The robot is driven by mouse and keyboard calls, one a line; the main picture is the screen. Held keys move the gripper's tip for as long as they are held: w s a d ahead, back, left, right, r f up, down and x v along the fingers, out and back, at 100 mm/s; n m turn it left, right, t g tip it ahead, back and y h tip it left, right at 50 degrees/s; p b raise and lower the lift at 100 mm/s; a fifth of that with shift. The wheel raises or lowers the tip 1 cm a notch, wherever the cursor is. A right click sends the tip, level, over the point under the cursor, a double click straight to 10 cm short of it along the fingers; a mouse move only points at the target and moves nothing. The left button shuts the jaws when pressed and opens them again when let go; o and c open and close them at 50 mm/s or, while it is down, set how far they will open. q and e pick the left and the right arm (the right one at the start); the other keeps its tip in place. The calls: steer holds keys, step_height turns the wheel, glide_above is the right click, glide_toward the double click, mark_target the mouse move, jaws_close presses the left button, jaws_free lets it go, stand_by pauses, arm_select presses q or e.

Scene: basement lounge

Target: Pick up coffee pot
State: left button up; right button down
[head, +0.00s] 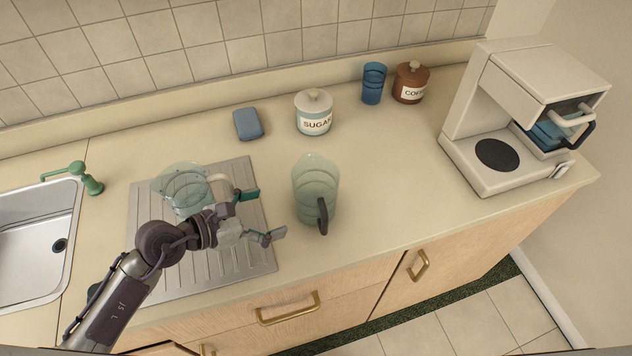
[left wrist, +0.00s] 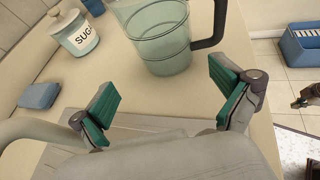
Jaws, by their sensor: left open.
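The coffee pot (head: 313,185) is a clear glass jug with a dark handle. It stands upright on the counter, just right of the ribbed metal drainboard, its handle toward the front. My left gripper (head: 262,216) is open and empty, left of the pot and apart from it. In the left wrist view the pot (left wrist: 163,48) stands beyond the open fingers (left wrist: 168,92), its dark handle at upper right. The pot's top is cut off there. My right gripper is not seen in the head view.
A second clear vessel (head: 184,186) is on the drainboard (head: 255,250), partly behind my arm. A sugar jar (head: 314,114), blue sponge (head: 248,124), blue cup (head: 373,84) and brown jar (head: 410,84) stand behind. A coffee maker (head: 520,75) is at right. The counter between is clear.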

mark_target(298, 205)
arm_select(q)
steer(key=x, duration=0.4)
steer(key=p+x, duration=0.1)
steer(key=x, duration=0.1)
steer(key=shift+s+d+r, duration=0.25)
steer(key=shift+d+r, duration=0.05)
steer(key=p+x, duration=0.1)
steer(key=x, duration=0.2)
steer(key=p+x, duration=0.1)
steer(key=x, duration=0.2)
steer(key=shift+w+f, duration=0.1)
steer(key=shift+f, duration=0.15)
steer(key=shift+w+d+f, duration=0.1)
steer(key=shift+d, duration=0.1)
steer(key=c, duration=0.9)
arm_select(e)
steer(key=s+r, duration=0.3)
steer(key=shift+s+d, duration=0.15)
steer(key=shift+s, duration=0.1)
